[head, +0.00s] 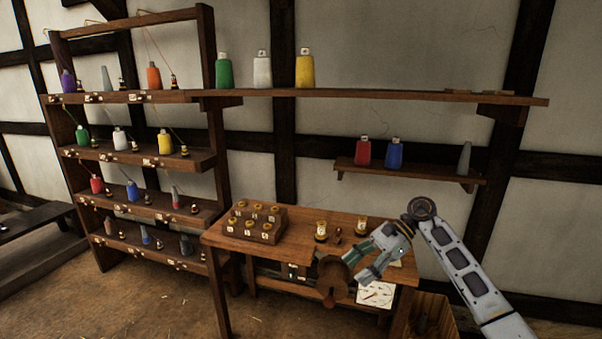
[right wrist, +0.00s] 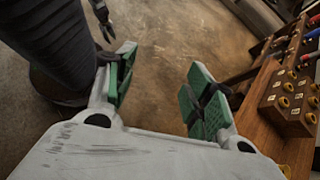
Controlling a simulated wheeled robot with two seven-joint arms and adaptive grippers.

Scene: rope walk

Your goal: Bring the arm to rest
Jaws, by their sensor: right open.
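My right gripper (head: 362,262) is over the front right part of the wooden table in the head view, with its arm coming in from the lower right. In the right wrist view its green-padded fingers (right wrist: 162,75) stand wide apart with bare floor between them, so it is open and empty. Part of the table edge and a brown wooden wheel-like piece (head: 332,280) are close to it in the head view. A small dark two-pronged shape (right wrist: 104,28) at the top left of the wrist view may be my left gripper; its state is unclear.
The table (head: 225,238) bears a stepped block (head: 256,232) with several numbered spools and a few loose spools. A tall rack (head: 218,60) of coloured bobbins stands at left, with a long wall shelf (head: 420,95) and a short shelf (head: 410,173) behind. Floor at front left is clear.

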